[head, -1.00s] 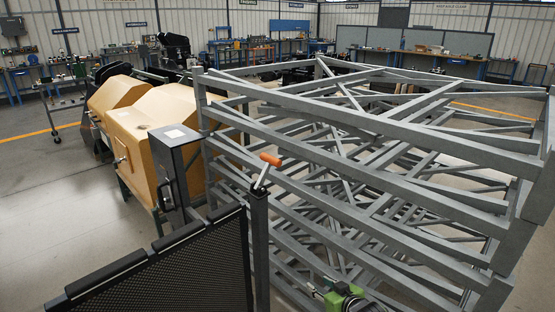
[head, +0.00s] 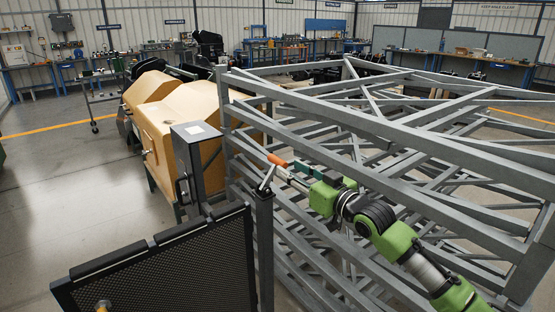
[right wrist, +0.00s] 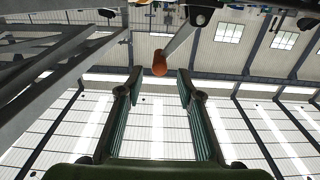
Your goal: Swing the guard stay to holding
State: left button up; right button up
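The guard stay is a short metal lever with an orange grip (head: 277,160), on top of a dark post (head: 264,235) at the edge of the black mesh guard panel (head: 180,270). It leans up and to the right. My right gripper (head: 283,172) reaches in from the right with its fingertips close to the orange grip. In the right wrist view the fingers (right wrist: 159,76) are apart, and the orange grip (right wrist: 160,63) shows in the gap at or just beyond the tips. I cannot tell whether they touch it. My left gripper is not in view.
A grey steel frame stack (head: 400,150) stands right behind and beside my right arm. A grey cabinet (head: 198,160) and tan machine housings (head: 180,120) stand left of the post. A small brass-coloured knob (head: 103,305) shows at the lower left. Open floor (head: 60,190) lies at the left.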

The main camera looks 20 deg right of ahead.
aim_at(277, 158)
jog(key=x, duration=0.7)
jog(key=shift+w+f+p, duration=0.1)
jog(key=shift+w+p, duration=0.05)
jog(key=shift+p, duration=0.15)
